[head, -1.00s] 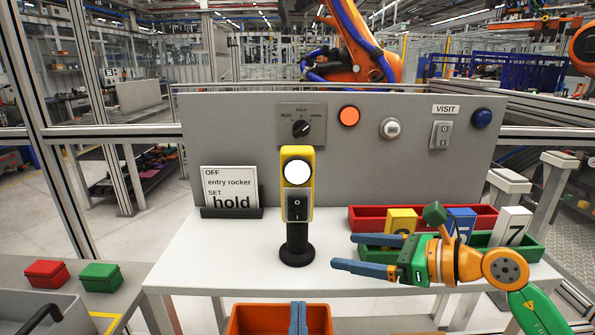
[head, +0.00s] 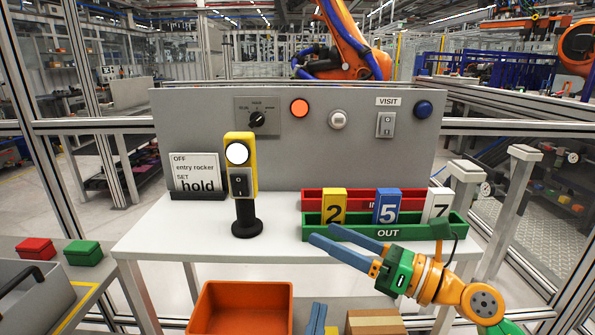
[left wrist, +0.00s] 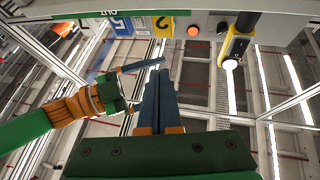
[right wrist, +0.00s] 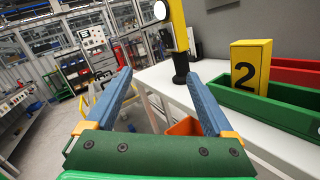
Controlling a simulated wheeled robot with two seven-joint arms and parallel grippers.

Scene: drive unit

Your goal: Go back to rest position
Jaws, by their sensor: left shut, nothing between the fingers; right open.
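My right gripper (head: 340,248) is open and empty in the head view, with blue fingers just in front of the green OUT bin at the table's front edge. Its two spread fingers (right wrist: 165,100) show in the right wrist view with nothing between them. My left gripper (head: 316,318) shows only as blue fingertips at the bottom edge of the head view, below the table. In the left wrist view its fingers (left wrist: 158,90) are pressed together and empty. My right arm crosses that view at the left.
On the white table (head: 180,240) stand a yellow rocker post (head: 240,185), a hold sign (head: 197,172), a green OUT bin (head: 440,228) and a red bin (head: 312,194). Number blocks 2, 5 and 7 stand at the bins. An orange bin (head: 240,305) and cardboard box (head: 375,322) sit below.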

